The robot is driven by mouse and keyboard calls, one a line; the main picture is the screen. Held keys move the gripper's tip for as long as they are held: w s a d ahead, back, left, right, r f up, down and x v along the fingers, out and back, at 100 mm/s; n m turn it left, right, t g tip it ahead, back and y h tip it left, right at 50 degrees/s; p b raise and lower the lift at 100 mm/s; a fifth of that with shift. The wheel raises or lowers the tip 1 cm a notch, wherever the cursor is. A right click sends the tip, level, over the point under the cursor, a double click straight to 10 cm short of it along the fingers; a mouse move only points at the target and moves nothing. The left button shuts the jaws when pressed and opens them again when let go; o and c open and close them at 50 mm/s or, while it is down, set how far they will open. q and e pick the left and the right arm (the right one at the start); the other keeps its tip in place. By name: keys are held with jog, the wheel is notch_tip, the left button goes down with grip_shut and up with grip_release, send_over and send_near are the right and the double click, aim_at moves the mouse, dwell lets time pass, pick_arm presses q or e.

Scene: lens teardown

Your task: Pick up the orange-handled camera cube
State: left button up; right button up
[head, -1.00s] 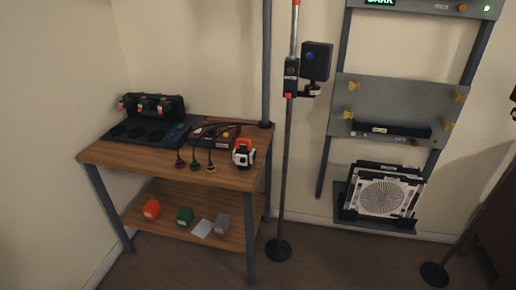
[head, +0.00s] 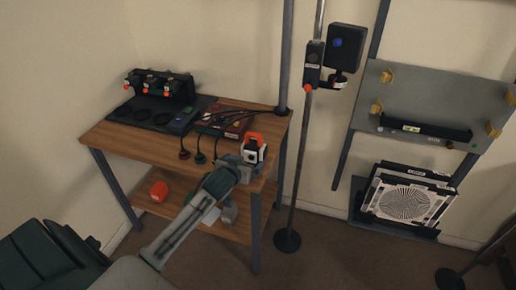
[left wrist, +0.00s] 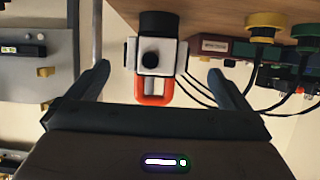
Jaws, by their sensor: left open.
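The camera cube (head: 254,154) is white with black parts and has an orange handle (head: 255,137) on top. It stands at the right front corner of the wooden table top (head: 131,138). In the left wrist view the cube (left wrist: 150,58) appears upside down, its orange handle (left wrist: 154,91) toward my palm. My left gripper (head: 243,163) is open at the cube, partly hiding its lower left side. In the left wrist view the fingers (left wrist: 158,72) lie on either side of the handle with gaps; I see no contact. My right gripper is not in view.
A red box (head: 238,127) lies behind. A dark pole (head: 283,80) rises at the table's back right corner, and a lamp stand (head: 293,190) stands right of the table.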

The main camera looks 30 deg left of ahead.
aim_at(249, 157)
pick_arm(q)
jog(key=x, duration=0.4)
jog(key=shift+w+f+p, duration=0.3)
jog(key=shift+w, duration=0.15)
jog(key=shift+w+a, duration=0.1)
jog(key=shift+w, duration=0.25)
jog(key=p+x, duration=0.1)
jog(key=x, duration=0.2)
jog(key=shift+w+f, duration=0.4)
jog(key=shift+w, duration=0.2)
jog(key=c, duration=1.2)
jog(key=shift+c, duration=1.2)
jog(key=shift+r, duration=0.1)
